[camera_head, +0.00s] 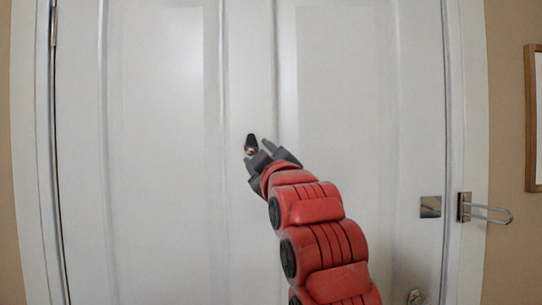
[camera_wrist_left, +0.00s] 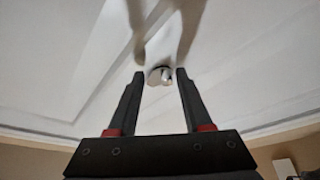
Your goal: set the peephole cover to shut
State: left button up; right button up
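The white door (camera_head: 165,150) fills most of the head view. A small dark, drop-shaped peephole cover (camera_head: 251,141) shows on its middle strip, with a bit of metal and red just below. In the left wrist view the peephole fitting (camera_wrist_left: 160,76) is a small round metal piece with a stub on its right side. My left gripper (camera_head: 258,153) is open, its fingertips close to the fitting. In the wrist view the fitting appears between the two tips, with gaps on both sides; contact is not visible. I cannot tell the cover's exact position. My right gripper is not in view.
A metal latch plate (camera_head: 430,207) is on the door's right side, beside a swing-bar latch (camera_head: 486,209) on the frame. A round knob (camera_head: 416,297) shows low right. A wood-framed picture (camera_head: 534,118) hangs on the right wall. The door around my gripper is flat and clear.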

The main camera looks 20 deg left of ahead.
pick_arm(q)
jog(key=shift+s+a, duration=0.15)
jog(key=shift+a, duration=0.15)
jog(key=b+v, duration=0.3)
jog(key=v, duration=1.4)
jog(key=shift+d+b, duration=0.3)
jog(key=shift+d, duration=0.05)
